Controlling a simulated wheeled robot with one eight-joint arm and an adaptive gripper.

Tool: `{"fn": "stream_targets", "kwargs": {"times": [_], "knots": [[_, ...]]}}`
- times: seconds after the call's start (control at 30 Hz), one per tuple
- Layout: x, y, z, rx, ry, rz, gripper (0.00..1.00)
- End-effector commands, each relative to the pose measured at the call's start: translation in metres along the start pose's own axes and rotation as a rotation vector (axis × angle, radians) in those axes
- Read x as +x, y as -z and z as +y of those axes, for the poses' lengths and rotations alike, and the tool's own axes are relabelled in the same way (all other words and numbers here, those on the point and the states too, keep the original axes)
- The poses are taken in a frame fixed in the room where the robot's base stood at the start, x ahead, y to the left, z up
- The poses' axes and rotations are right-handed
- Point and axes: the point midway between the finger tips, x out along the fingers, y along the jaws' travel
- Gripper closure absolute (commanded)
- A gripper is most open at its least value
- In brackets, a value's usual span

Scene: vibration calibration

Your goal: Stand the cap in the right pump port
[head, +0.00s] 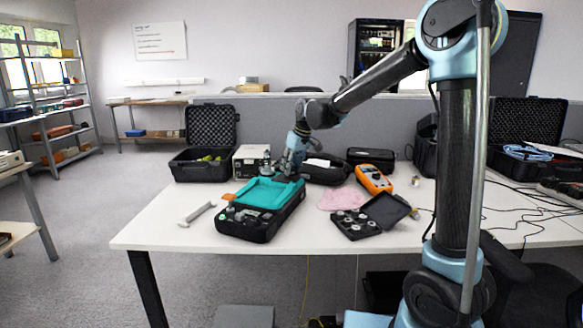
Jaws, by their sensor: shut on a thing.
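My gripper (287,170) is at the far end of the black case with a teal panel (265,193), pointing down. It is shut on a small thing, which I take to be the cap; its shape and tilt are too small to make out. I cannot tell whether that thing touches the case. The pump and its right port cannot be picked out for sure at this size; the gripper hides part of the area behind the case.
On the white table (150,233) lie a pale bar (196,214), an open black box of small metal parts (352,224), a pink cloth (340,198) and an orange meter (373,180). An open foam-lined case (197,167) stands behind. The front left of the table is clear.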

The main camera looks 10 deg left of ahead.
Motion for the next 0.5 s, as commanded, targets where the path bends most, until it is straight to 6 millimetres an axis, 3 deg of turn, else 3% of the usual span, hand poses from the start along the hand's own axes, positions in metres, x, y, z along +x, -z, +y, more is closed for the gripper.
{"fn": "stream_targets", "kwargs": {"times": [0.1,0.23,0.27,0.3,0.37,0.5], "knots": [[0.003,-0.004,0.0005,0.001,-0.001,-0.006,0.96],[0.0031,-0.0043,0.0,0.0,0.0,-0.006,0.96],[0.0031,-0.0043,-0.0001,0.0,0.0,-0.006,0.56],[0.003,-0.0041,-0.0002,0.0,0.0,-0.006,0.47],[0.0026,-0.0036,-0.0004,0.0,0.0,-0.005,0.38],[0.002,-0.0029,-0.0008,0.0,0.0,-0.004,0.38]]}}
